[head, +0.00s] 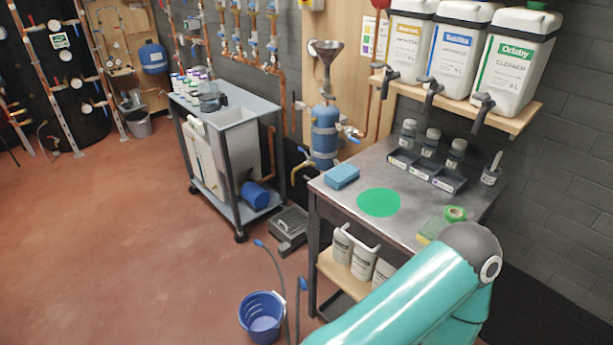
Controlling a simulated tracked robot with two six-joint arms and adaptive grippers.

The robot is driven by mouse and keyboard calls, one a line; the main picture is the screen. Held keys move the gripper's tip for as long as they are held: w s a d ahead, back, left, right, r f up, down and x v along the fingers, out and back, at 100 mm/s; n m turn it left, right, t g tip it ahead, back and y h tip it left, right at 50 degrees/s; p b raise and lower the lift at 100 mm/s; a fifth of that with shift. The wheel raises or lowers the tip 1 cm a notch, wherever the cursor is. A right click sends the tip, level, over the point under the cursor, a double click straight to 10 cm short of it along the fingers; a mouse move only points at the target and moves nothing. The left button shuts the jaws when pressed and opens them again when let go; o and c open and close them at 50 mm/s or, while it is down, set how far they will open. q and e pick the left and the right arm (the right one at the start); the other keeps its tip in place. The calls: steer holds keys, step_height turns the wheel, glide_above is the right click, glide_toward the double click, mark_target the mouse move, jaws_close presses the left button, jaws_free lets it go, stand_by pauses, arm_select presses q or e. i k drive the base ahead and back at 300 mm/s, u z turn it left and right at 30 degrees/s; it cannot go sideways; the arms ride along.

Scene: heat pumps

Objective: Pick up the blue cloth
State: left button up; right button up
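A blue folded cloth (341,176) lies on the grey metal worktable (397,238), near its left end. It looks like a thick flat block. It sits just left of a green round disc (378,202) on the same tabletop. A teal arm of mine with a dark grey joint reaches in from the bottom right, in front of the table's near right corner. Neither of my grippers shows in the head view.
A green tape roll (455,214) and a yellow-green sponge (433,229) lie near my arm. Small bottles in a dark tray (425,170) stand at the table's back. Large canisters (515,60) sit on a shelf above. A blue bucket (262,318) stands on the floor.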

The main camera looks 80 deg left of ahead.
mark_target(343, 175)
steer(key=z, duration=0.4)
steer(key=i, duration=0.2)
steer(key=u, duration=3)
steer(key=i, duration=0.5)
steer(key=z, duration=0.5)
steer(key=k, duration=0.5)
steer(key=u, duration=0.15)
